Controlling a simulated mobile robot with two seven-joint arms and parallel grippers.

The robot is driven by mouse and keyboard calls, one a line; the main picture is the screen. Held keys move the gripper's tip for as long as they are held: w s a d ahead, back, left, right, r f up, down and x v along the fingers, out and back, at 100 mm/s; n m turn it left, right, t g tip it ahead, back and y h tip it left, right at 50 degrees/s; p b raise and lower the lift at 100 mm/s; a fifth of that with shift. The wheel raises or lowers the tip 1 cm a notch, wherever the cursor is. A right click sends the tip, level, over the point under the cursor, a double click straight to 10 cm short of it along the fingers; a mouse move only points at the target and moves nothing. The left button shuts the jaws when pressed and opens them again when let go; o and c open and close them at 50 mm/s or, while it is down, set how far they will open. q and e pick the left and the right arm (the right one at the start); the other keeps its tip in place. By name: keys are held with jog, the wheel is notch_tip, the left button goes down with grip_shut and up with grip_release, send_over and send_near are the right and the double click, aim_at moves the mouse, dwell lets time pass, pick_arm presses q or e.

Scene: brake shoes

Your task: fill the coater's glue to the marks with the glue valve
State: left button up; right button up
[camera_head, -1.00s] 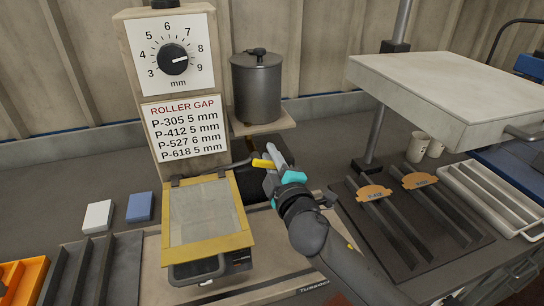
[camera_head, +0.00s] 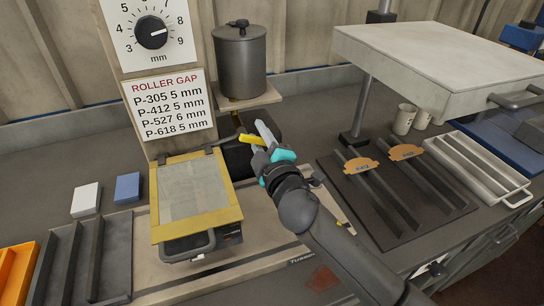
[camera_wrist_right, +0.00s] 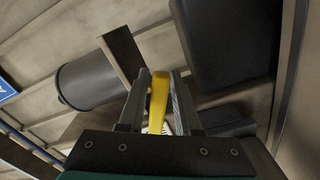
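The yellow handle (camera_head: 250,139), apparently the glue valve's, sits below the grey glue pot (camera_head: 240,65). My right gripper (camera_head: 264,133) is at it, with the fingers close on either side. In the right wrist view the handle (camera_wrist_right: 159,100) lies between the two fingers (camera_wrist_right: 160,90) and nearly fills the gap. The coater's black part (camera_head: 238,158) is behind the gripper and partly hidden. A yellow-framed panel (camera_head: 238,201) sits in front. The glue level and its marks cannot be made out. My left gripper is not in view.
A gap dial (camera_head: 150,33) and list (camera_head: 168,105) stand behind the panel. White (camera_head: 86,200) and blue (camera_head: 127,187) blocks lie left. A dark rack (camera_head: 455,204) with two orange-tagged parts, a white tray (camera_head: 515,201) and cups (camera_head: 404,119) are right, near a raised plate (camera_head: 440,60).

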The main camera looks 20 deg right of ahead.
jog(key=s, duration=1.4)
jog(key=shift+s+d, duration=0.2)
jog(key=shift+d, duration=0.05)
